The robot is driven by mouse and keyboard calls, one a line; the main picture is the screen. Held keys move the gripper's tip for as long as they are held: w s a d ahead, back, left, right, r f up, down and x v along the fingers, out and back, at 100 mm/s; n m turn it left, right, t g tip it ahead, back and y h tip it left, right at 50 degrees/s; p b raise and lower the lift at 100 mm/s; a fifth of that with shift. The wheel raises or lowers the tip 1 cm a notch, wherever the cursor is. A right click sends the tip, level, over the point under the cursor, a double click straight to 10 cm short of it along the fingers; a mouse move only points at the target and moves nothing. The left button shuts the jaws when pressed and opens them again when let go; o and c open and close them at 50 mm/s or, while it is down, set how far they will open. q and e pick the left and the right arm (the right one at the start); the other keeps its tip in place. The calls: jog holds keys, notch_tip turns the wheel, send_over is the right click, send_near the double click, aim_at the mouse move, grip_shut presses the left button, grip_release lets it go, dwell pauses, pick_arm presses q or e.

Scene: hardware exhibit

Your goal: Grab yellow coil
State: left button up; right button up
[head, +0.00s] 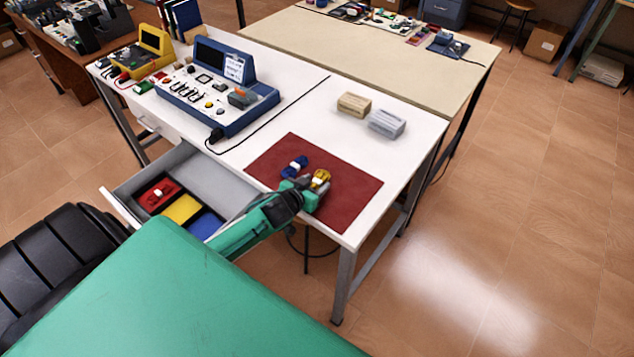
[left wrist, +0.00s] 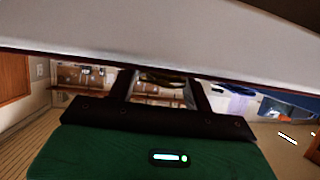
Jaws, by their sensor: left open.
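The yellow coil (head: 321,178) sits on the dark red mat (head: 345,197) on the white table. The blue coil (head: 294,167) lies on the mat just left of it. My left gripper (head: 312,186) is open at the yellow coil, over the mat, and partly hides it. I cannot tell whether the fingers are around the coil or beside it. In the left wrist view my gripper (left wrist: 167,83) shows dark fingers under a pale surface, and no coil can be made out. My right gripper is not in view.
An open drawer (head: 222,172) holds red, yellow (head: 181,209) and blue (head: 206,225) sections, with a red coil (head: 158,193) in the red one. A blue instrument console (head: 225,95), a tan block (head: 353,105) and a grey-blue block (head: 387,123) stand on the table.

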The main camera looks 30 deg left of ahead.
pick_arm(q)
jog(key=c, duration=0.7)
jog(key=shift+r, duration=0.15)
